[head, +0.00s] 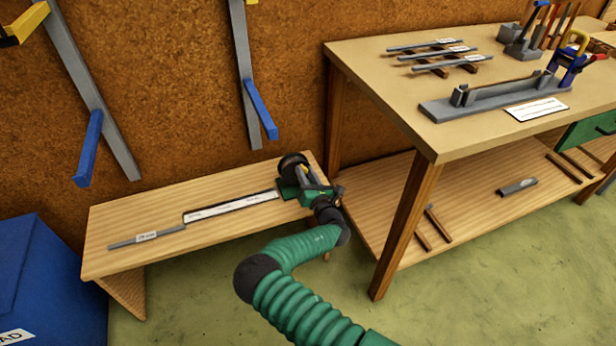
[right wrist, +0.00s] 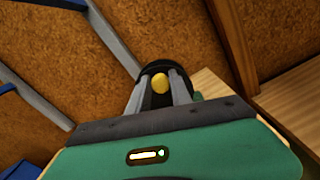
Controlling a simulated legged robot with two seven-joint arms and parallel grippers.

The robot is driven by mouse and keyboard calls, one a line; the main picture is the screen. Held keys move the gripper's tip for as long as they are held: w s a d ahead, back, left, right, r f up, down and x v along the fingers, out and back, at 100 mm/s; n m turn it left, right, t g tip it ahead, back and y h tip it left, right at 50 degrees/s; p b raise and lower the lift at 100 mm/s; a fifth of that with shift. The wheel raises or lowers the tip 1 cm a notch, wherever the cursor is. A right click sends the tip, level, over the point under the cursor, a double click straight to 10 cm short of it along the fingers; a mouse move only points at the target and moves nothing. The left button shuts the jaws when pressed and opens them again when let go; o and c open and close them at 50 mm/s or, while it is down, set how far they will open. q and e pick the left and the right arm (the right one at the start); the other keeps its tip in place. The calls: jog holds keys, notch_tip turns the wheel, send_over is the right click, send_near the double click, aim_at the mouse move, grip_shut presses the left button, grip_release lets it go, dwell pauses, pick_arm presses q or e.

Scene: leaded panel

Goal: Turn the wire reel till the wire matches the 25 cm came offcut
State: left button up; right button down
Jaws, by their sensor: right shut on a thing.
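The dark wire reel (head: 292,165) stands at the right end of the low wooden bench. In the right wrist view the reel (right wrist: 152,72) shows as a black rim behind a yellow round knob (right wrist: 160,83). My right gripper (head: 304,172) is at the reel, and its fingers are shut on the yellow knob. A grey came offcut (head: 122,243) with a white label lies at the left of the bench. A white strip (head: 232,207) with a dark edge lies between offcut and reel; I cannot make out the wire on it. My left gripper is not in view.
The low bench (head: 110,262) stands against the brown wall. A taller workbench (head: 390,85) at the right holds came strips on racks, a grey fixture and tools; its leg (head: 405,225) is near my right arm. A blue bin (head: 40,270) is at the left.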

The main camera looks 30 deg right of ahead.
jog(key=shift+w+a+f+n+b, duration=0.15)
jog(key=shift+a+n+b, duration=0.3)
jog(key=shift+n, duration=0.55)
jog(key=shift+a, duration=0.15)
jog(key=c, duration=1.2)
grip_release()
